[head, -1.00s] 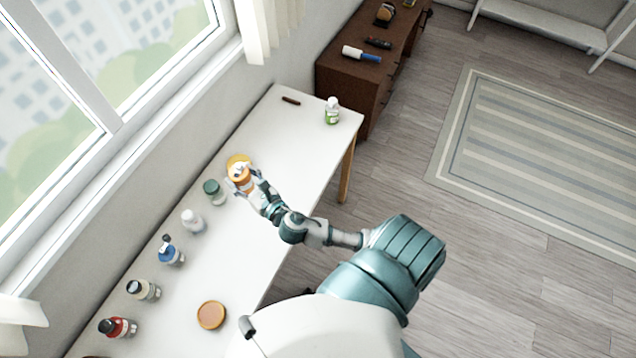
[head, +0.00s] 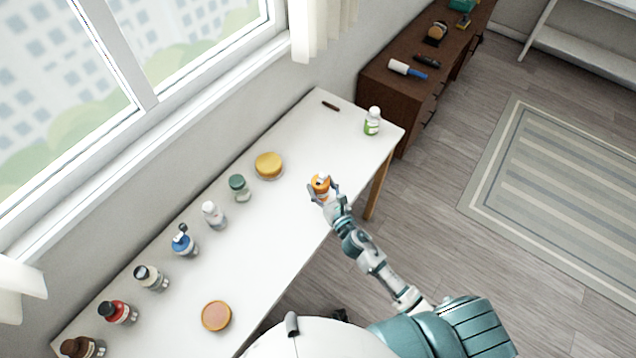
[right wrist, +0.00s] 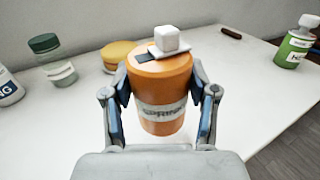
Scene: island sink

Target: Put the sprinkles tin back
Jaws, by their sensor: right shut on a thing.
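The sprinkles tin is an orange cylinder (right wrist: 160,95) with a pale label band, partly readable as "SPRIN", and a small white cube on a flat piece on its top. My right gripper (head: 322,190) is shut on the tin, one finger on each side of it in the right wrist view (right wrist: 160,110). In the head view the tin (head: 320,183) is over the right part of the white table (head: 275,225). I cannot tell whether its base touches the table. My left gripper is not in view.
A row of several bottles and jars lines the window side, ending with a green-capped jar (head: 239,187) and a yellow round container (head: 268,165). A green bottle (head: 372,122) and a dark stick (head: 331,106) are at the far end.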

